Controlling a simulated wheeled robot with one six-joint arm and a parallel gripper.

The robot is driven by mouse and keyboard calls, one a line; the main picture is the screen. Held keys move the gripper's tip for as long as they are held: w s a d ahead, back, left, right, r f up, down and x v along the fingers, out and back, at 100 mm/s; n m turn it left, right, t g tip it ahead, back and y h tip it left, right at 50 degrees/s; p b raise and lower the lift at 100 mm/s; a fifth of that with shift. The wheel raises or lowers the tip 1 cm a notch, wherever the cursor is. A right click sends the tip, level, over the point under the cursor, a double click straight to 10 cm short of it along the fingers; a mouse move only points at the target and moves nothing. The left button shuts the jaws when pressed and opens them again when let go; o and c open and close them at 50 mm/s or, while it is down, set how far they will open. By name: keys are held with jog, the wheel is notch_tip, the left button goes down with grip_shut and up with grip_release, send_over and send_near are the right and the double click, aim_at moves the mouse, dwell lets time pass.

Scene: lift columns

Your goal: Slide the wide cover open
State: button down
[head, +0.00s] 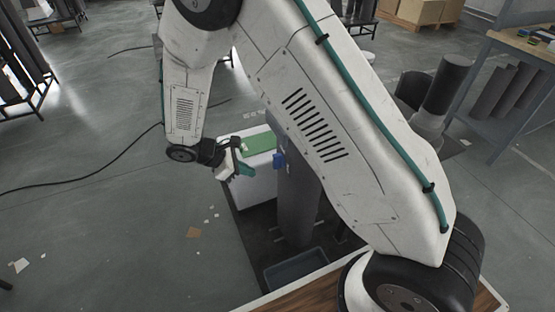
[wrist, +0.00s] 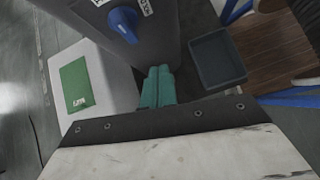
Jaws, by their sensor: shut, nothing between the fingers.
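A white box (head: 256,188) stands on the floor beside a grey column, with a flat green panel (head: 260,143) on its top. In the wrist view the green panel (wrist: 75,83) carries a small pale label and lies on the white box (wrist: 105,85). I cannot tell for sure which part is the wide cover. My gripper (head: 246,171) is in front of the white box in the head view. Its teal fingers (wrist: 158,74) are together and empty in the wrist view, to the right of the box and apart from the green panel.
The grey column (head: 298,205) bears a blue knob (wrist: 123,23) close to my gripper. A dark open tray (wrist: 217,59) lies beside the column. A wooden surface (wrist: 275,45) is at the right. A workbench (head: 520,45) stands farther back. The floor at the left is mostly clear.

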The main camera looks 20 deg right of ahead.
jog(key=s+d+r+m+y, duration=0.45)
jog(key=s+r+m, duration=0.25)
jog(key=s+r, duration=0.55)
jog(key=s+d+r+m+y, duration=0.45)
jog(key=s+r+m, duration=0.35)
jog(key=r, duration=0.7)
jog(key=m+y, duration=0.5)
jog(key=m, duration=0.5)
send_over(301, 151)
jog(key=s, duration=0.5)
notch_tip(301, 151, down, 4)
jog(key=w+d+f+m+t+y, duration=0.1)
jog(key=w+d+f+m+y, duration=0.1)
jog(key=w+d+f+m, duration=0.45)
jog(key=w+d+f+m+y, duration=0.2)
jog(key=w+d+f+m, duration=0.1)
jog(key=f, duration=0.6)
jog(key=shift+n, duration=0.25)
jog(key=x, duration=0.9)
jog(key=shift+s+a+f, duration=0.15)
jog(key=shift+a, duration=0.05)
